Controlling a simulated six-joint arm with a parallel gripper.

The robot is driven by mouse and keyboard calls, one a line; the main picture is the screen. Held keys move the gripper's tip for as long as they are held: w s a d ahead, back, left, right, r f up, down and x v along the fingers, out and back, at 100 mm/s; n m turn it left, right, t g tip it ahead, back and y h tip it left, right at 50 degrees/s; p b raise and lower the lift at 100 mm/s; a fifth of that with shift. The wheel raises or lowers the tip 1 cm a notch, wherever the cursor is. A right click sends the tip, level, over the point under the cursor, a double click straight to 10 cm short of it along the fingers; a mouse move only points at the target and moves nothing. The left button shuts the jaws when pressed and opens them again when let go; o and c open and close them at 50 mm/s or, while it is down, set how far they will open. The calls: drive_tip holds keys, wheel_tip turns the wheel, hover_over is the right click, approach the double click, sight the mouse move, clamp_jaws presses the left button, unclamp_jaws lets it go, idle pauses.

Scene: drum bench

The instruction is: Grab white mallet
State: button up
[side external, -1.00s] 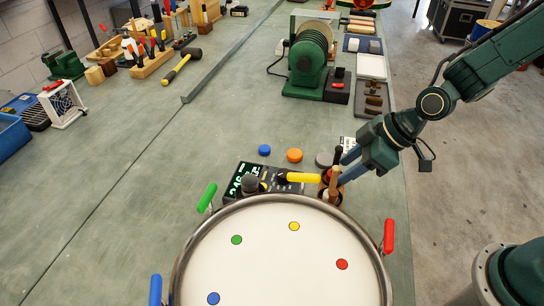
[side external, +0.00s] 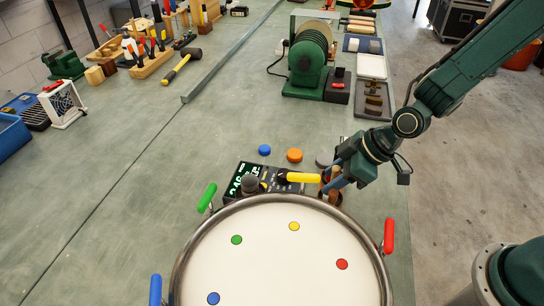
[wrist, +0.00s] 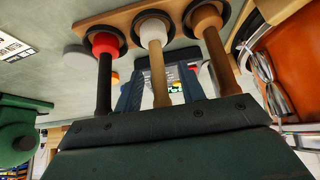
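The white mallet (wrist: 153,31) stands head-down in a wooden rack (wrist: 118,17) in the wrist view, its tan handle rising toward me. It is the middle one, between a red-headed mallet (wrist: 104,43) and a tan-headed mallet (wrist: 206,20). My gripper (wrist: 160,88) is open, with one blue finger on each side of the white mallet's handle and small gaps visible. In the side view my gripper (side external: 334,177) is at the rack behind the drum. There its fingers and wrist hide most of the mallets.
The drum (side external: 275,255) with coloured handles fills the front. Blue (side external: 264,150) and orange (side external: 295,155) discs lie behind. A green machine (side external: 307,68) stands farther back.

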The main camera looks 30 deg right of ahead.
drive_tip(key=shift+x, duration=0.85)
clamp_jaws()
